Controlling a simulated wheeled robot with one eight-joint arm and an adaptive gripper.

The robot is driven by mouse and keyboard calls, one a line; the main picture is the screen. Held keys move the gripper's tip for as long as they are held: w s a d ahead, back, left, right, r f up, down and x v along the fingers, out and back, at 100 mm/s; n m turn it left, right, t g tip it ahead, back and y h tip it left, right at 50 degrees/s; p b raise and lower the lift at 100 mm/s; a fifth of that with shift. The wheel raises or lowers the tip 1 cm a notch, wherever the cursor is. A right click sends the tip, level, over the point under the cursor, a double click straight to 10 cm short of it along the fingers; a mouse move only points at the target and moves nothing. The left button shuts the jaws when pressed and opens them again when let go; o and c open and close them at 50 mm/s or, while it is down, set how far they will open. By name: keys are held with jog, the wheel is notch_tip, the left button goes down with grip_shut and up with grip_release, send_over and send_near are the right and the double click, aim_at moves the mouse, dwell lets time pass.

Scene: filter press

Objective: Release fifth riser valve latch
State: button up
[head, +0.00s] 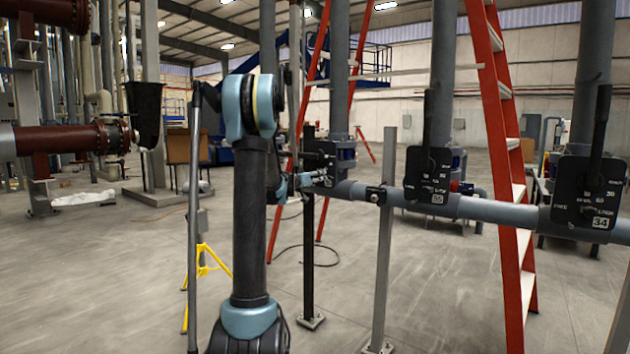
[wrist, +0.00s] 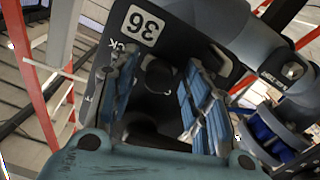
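A black valve plate numbered 36 (wrist: 143,25) fills the upper wrist view, seen upside down. My gripper (wrist: 165,100) is right in front of it, its two blue-padded fingers apart. A dark rounded part of the valve (wrist: 158,75) shows between the fingers, with dark shadow below it. I cannot tell whether a finger touches it or where the latch is. In the head view my gripper (head: 303,182) reaches the same valve plate (head: 322,163), partly hidden by my arm. Valves 35 (head: 428,178) and 34 (head: 588,195), with upright black levers, stand to the right.
A grey horizontal pipe (head: 490,208) runs below the valves, held by a grey post (head: 383,270). A red ladder (head: 503,150) stands between valves 35 and 34. A yellow-footed stand (head: 205,262) is left of my arm. The floor at front left is clear.

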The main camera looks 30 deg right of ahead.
grip_shut()
jog(key=shift+w+a, duration=0.35)
jog(key=shift+w, duration=0.45)
jog(key=shift+w+a, duration=0.35)
jog(key=shift+w, duration=0.4)
jog(key=shift+r, duration=0.1)
jog(key=shift+o, duration=0.3)
grip_release()
jog(key=v, duration=1.2)
